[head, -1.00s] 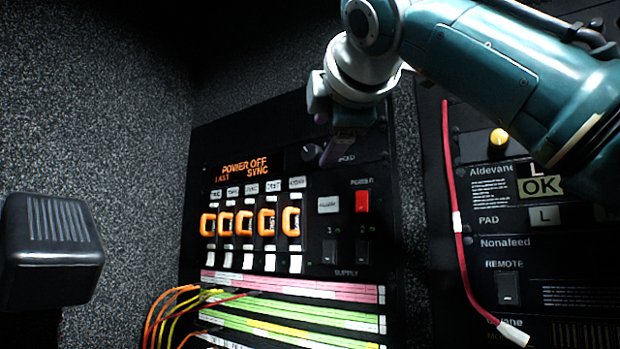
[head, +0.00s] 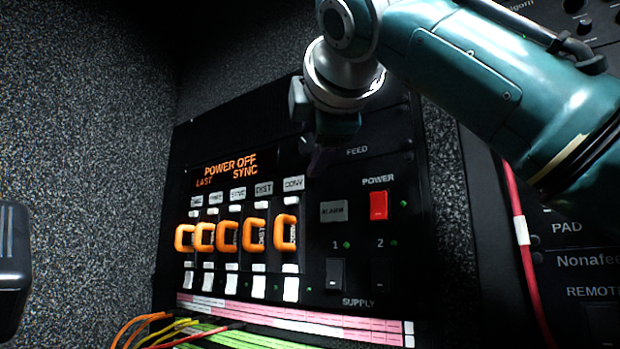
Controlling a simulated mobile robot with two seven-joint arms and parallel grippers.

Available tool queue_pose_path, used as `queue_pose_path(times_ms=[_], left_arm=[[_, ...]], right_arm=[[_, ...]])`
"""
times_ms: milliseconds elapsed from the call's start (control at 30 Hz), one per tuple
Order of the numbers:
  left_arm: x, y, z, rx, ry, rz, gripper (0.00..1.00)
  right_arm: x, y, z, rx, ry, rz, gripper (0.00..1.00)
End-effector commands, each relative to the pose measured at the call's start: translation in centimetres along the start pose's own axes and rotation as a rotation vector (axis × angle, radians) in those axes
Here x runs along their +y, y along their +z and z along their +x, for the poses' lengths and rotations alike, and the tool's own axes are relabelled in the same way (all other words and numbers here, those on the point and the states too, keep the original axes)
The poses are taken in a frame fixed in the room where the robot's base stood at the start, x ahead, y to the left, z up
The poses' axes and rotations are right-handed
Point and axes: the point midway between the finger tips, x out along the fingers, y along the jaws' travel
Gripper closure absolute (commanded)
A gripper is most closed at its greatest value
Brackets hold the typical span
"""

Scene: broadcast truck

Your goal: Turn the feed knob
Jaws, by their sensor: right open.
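The FEED label (head: 357,151) shows at the upper right of the dark rack unit. The feed knob itself cannot be made out; my right gripper and wrist cover the area just left of the label. My right gripper (head: 320,162) comes in from the upper right and points down in front of the panel. It is open, its dark fingers are hard to see against the panel, and I cannot tell if they touch the knob. The display (head: 230,166) reads POWER OFF, LAST, SYNC. My left gripper is not in view.
Several orange handles (head: 228,236) stick out in a row left of the gripper. A red power switch (head: 378,205) and supply switches (head: 335,273) sit below right. A red cable (head: 522,235) hangs at the right. A dark ribbed object (head: 12,255) stands at the left edge.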

Motion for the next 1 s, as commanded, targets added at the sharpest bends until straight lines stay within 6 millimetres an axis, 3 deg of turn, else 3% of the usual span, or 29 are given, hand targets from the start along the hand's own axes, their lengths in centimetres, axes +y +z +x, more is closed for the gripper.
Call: queue_pose_path(times_ms=[133, 767, 1000], left_arm=[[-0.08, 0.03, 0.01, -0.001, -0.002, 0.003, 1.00], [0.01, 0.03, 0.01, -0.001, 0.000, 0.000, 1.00], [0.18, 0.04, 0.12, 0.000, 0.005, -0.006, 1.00]], right_arm=[[0.00, -0.01, 0.00, 0.000, 0.000, 0.000, 0.29], [0.01, 0.03, 0.02, 0.000, 0.000, 0.001, 1.00], [-0.05, 0.04, 0.04, -0.001, 0.002, 0.002, 1.00]])
